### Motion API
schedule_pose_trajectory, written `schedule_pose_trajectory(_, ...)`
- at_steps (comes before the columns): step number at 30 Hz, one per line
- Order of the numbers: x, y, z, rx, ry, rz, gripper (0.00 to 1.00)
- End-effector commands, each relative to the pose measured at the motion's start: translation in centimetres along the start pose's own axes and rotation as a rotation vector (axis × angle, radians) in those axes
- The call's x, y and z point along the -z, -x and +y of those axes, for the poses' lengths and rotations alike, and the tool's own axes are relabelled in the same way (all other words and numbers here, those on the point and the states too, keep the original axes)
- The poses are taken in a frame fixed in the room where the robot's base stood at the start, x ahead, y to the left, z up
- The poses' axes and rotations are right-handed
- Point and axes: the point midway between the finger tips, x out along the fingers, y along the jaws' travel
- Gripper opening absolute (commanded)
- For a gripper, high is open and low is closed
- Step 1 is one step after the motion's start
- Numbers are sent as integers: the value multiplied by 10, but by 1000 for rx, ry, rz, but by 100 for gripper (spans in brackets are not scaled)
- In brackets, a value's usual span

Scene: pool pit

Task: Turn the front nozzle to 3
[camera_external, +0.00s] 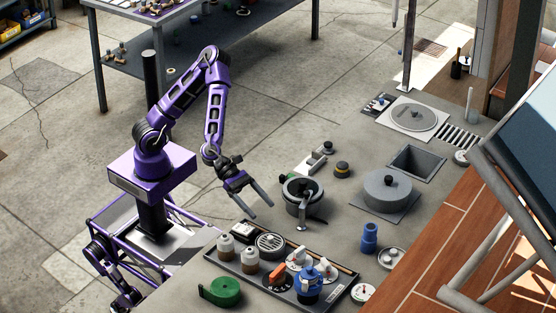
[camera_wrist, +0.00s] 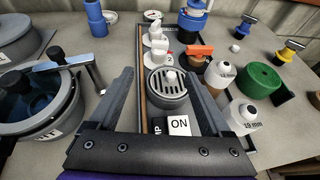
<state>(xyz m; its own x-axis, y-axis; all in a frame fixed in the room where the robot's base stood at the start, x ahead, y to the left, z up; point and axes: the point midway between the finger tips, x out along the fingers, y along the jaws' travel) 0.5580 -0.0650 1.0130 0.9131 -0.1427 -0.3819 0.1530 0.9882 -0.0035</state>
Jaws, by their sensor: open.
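A white nozzle (camera_wrist: 158,46) with a red mark and a digit that looks like 2 stands on the panel tray in the wrist view, past the round drain grate (camera_wrist: 168,86). A second white part shows close behind it, partly hidden. In the external view the white nozzle (camera_external: 298,257) stands between the grate (camera_external: 269,243) and a blue-topped fitting (camera_external: 308,280). I cannot tell for certain which one is the front nozzle. My gripper (camera_external: 260,208) is open and empty, above the deck on the near side of the tray, apart from the nozzle; its fingers also frame the wrist view (camera_wrist: 158,74).
An orange-handled valve (camera_external: 277,272) sits beside the nozzle. Two bottles (camera_external: 225,245) and an ON switch (camera_wrist: 178,125) stand nearer. A pot-like filter (camera_external: 303,190) with a handle is left of my fingers in the wrist view. A green roll (camera_external: 224,291) lies by the tray.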

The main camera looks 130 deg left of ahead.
Motion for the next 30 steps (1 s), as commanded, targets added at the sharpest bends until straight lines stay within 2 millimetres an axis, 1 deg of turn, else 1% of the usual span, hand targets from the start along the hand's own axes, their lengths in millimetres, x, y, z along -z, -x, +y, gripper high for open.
schedule_pose_trajectory(5, 2, -30, -1, 3, 0, 0, 82)
schedule_pose_trajectory(15, 1, -105, -1, 3, 0, 0, 82)
schedule_pose_trajectory(21, 1, -143, -1, 2, -2, 1, 82)
schedule_pose_trajectory(25, 0, -158, -1, 1, -3, 0, 82)
schedule_pose_trajectory(30, 0, -168, 0, 1, -3, 0, 82)
